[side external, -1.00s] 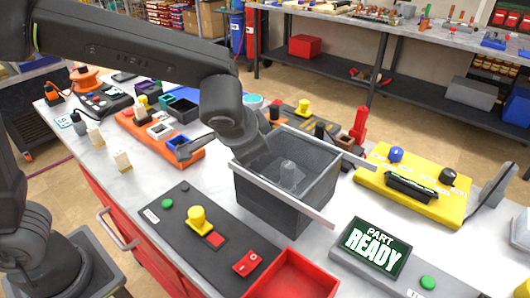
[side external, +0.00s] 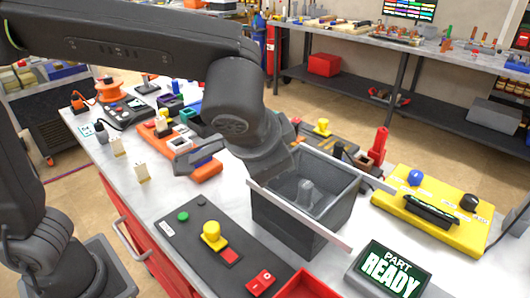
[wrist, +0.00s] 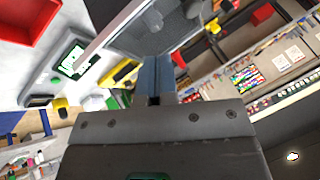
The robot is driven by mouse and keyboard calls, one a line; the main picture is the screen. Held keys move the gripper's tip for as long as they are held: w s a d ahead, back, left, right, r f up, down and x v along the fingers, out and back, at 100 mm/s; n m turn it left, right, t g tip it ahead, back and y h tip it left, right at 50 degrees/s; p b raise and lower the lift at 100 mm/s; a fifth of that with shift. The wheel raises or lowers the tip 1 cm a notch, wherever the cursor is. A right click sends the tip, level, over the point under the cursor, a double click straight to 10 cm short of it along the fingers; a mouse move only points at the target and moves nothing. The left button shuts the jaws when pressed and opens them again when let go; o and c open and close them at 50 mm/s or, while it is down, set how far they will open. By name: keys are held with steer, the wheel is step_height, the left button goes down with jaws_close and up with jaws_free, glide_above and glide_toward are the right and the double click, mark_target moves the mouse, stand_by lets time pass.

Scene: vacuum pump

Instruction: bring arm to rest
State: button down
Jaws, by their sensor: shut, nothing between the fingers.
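My gripper (wrist: 157,75) is shut and empty in the wrist view, its two blue-grey fingers together. In the side external view my wrist and gripper hang at the left rear of the dark grey open bin (side external: 290,222), overlapping its near-left rim in the picture. The fingertips are hard to make out there, and I cannot tell whether they touch the bin. A grey rounded piece (side external: 305,192) stands inside the bin. The bin also shows at the top of the wrist view (wrist: 165,32), beyond the fingers.
A dark panel (side external: 195,250) with a yellow knob lies in front. A PART READY screen (side external: 388,270) and yellow panel (side external: 432,208) are at right. A red tray (side external: 305,287) is at the front edge. An orange fixture (side external: 180,140) and loose parts are at left.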

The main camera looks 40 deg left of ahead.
steer(key=s+a+f+n+h, duration=0.2)
steer(key=s+a+f+n, duration=0.1)
steer(key=s+a, duration=0.9)
steer(key=a+n, duration=0.1)
steer(key=a, duration=0.3)
steer(key=shift+a+f+g+h, duration=0.15)
steer(key=shift+a+g+h, duration=0.2)
steer(key=shift+g+h, duration=0.05)
